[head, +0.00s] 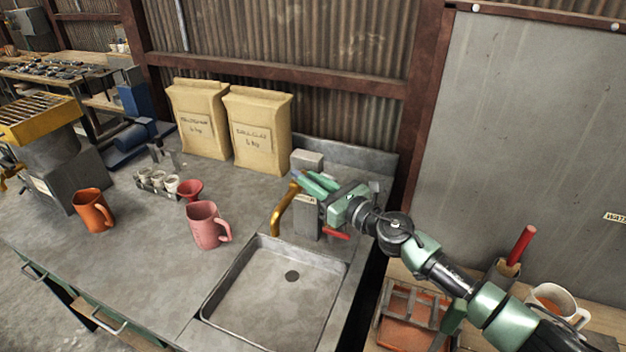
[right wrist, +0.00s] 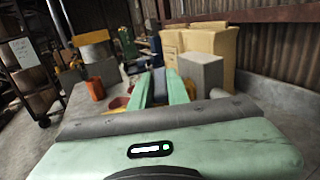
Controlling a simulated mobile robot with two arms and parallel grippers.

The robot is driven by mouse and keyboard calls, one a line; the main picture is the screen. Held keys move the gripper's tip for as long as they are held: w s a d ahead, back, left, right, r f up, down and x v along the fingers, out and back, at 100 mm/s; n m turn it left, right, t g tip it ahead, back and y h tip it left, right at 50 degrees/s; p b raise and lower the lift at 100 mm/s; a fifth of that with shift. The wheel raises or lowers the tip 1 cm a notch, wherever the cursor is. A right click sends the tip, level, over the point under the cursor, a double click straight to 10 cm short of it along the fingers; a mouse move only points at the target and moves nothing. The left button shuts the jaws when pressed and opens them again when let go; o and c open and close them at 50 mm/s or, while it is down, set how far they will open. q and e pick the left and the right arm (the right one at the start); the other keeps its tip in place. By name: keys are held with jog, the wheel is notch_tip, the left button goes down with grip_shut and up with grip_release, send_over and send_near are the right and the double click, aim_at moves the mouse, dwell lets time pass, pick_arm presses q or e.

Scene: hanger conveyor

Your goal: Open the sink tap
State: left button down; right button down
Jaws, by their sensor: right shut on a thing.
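The sink tap stands at the back edge of the sink (head: 272,287) in the head view. It has a bent brass spout (head: 284,208) and a grey body (head: 307,217); a red bar (head: 335,233) shows to the right of the body. My right gripper (head: 315,182) reaches in from the right, just above the tap body. Its green fingers are shut on a narrow blue-grey piece (right wrist: 176,86), seen in the right wrist view, which seems to be the tap's lever. The fingers and palm hide most of it. My left gripper is not in view.
A grey block (head: 306,160) stands close behind the tap, with two paper sacks (head: 258,130) to its left. The sink basin is empty.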

jog(key=c, duration=1.4)
grip_release()
jog(key=shift+f, duration=0.1)
jog(key=shift+o, duration=0.2)
jog(key=v, duration=0.7)
jog(key=shift+s+d+b, duration=0.25)
jog(key=shift+d+b, duration=0.05)
